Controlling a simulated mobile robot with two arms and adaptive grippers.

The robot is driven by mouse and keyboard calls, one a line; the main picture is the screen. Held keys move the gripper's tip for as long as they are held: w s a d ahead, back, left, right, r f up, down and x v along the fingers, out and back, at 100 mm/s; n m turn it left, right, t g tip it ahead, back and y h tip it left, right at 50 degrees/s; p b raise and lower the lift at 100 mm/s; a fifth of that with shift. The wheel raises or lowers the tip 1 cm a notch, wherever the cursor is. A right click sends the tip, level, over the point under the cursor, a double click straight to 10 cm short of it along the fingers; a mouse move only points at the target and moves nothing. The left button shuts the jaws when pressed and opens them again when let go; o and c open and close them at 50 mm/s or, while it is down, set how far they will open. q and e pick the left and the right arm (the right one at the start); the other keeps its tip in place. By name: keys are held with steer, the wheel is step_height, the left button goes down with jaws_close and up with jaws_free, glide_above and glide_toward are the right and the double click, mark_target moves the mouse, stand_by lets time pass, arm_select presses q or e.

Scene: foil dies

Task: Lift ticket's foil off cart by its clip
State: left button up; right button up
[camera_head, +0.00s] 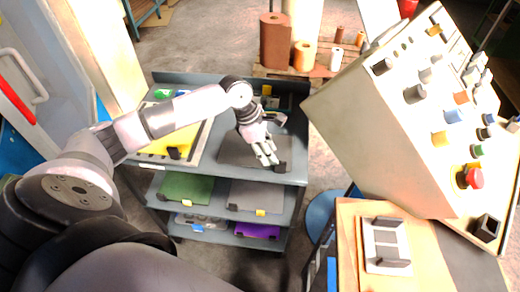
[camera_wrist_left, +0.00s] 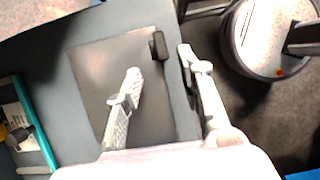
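A dark grey foil sheet (camera_head: 238,150) lies flat on the right part of the cart's (camera_head: 296,150) top shelf. Its black clip (camera_head: 281,168) sits at one edge; in the left wrist view the clip (camera_wrist_left: 159,45) shows between and just beyond the fingertips. My left gripper (camera_head: 268,160) is open above the sheet, with its fingers (camera_wrist_left: 160,62) spread either side of the clip and nothing held. Contact with the shelf cannot be told. My right gripper is out of view. I cannot make out a readable ticket.
A yellow sheet (camera_head: 168,142) with a black clip lies left on the top shelf. Lower shelves hold green (camera_head: 186,188), grey (camera_head: 246,194) and purple (camera_head: 258,231) sheets. A large control panel (camera_head: 390,130) stands close right. A round blue stool (camera_head: 320,212) is beside the cart.

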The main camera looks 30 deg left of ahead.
arm_select(q)
steer(key=shift+d+f+p, duration=0.15)
steer(key=shift+f+p, duration=0.1)
steer(key=shift+p, duration=0.05)
steer(key=p+x, duration=0.2)
steer(key=x, duration=0.1)
steer(key=shift+s+d+f, duration=0.1)
steer(key=shift+d+f, duration=0.1)
steer(key=shift+f, duration=0.1)
steer(key=shift+d+f, duration=0.15)
steer(key=shift+f, duration=0.35)
jaws_close()
steer(key=shift+r, duration=0.1)
